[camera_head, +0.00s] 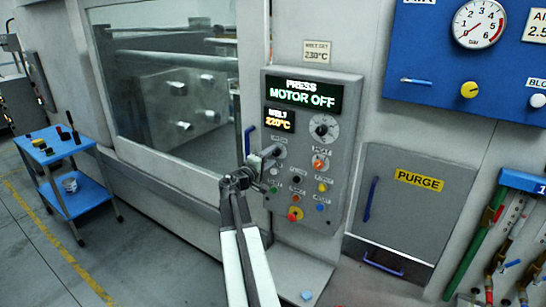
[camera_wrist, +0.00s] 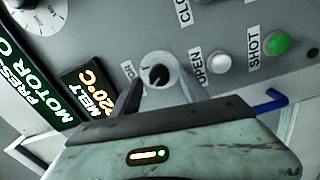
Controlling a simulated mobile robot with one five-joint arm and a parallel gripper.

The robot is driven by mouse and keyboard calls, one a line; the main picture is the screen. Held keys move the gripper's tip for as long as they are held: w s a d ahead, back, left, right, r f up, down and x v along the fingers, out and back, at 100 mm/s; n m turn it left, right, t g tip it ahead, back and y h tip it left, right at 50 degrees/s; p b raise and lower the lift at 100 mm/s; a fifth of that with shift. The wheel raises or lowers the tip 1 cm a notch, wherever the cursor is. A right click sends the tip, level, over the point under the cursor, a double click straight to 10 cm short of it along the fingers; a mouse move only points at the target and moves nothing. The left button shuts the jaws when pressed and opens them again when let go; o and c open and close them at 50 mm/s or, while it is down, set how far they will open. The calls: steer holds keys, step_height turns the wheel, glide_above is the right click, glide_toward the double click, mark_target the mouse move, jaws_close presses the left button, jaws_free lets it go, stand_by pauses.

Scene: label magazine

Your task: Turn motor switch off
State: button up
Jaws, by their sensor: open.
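The control panel (camera_head: 338,130) stands upright on the machine, and its display (camera_head: 303,93) reads "PRESS MOTOR OFF". In the wrist view a round knob (camera_wrist: 158,72) with a dark pointer mark sits beside a partly hidden label ending in "OR". My gripper (camera_wrist: 162,84) is open, with one finger on each side of this knob. I cannot tell whether either finger touches it. In the head view my gripper (camera_head: 268,160) reaches the left side of the panel and partly hides the knob area there.
A second display (camera_head: 280,120) reads "MELT 220°C". Right of my gripper are a black knob (camera_head: 323,128), an orange knob (camera_head: 319,163) and a red-on-yellow button (camera_head: 295,214). A green button (camera_wrist: 277,43) shows by "SHOT". A blue hook-like handle (camera_wrist: 270,102) is close to my gripper.

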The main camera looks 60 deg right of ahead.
steer(key=a, duration=0.6)
steer(key=shift+a, duration=0.25)
steer(key=shift+w+f, duration=0.1)
steer(key=w+a+f+n+t+y+b, duration=0.1)
steer(key=w+a+f+t, duration=0.1)
steer(key=w+a, duration=0.55)
steer(key=w+a+f+n+t+b, duration=0.1)
steer(key=w+a+f+t, duration=0.15)
steer(key=w+a, duration=0.45)
steer(key=w+a+f+y, duration=0.2)
steer(key=a+f, duration=0.1)
steer(key=a, duration=0.4)
steer(key=w+a+f+y, duration=0.1)
steer(key=a+f+y, duration=0.1)
steer(key=a+f, duration=0.3)
steer(key=s+a+f+y+b, duration=0.1)
steer(key=a+f+y, duration=0.3)
steer(key=a, duration=0.6)
steer(key=s+a+f+y+b, duration=0.1)
steer(key=a+f+y, duration=0.1)
steer(key=a+f, duration=0.55)
steer(key=s+a+f+g+y, duration=0.2)
steer(key=s+a+y, duration=0.1)
steer(key=a, duration=0.5)
steer(key=s+a+f+g+y, duration=0.2)
steer(key=s+a+y, duration=0.2)
steer(key=a, duration=0.4)
steer(key=shift+s+a, duration=0.35)
steer(key=shift+s, duration=0.25)
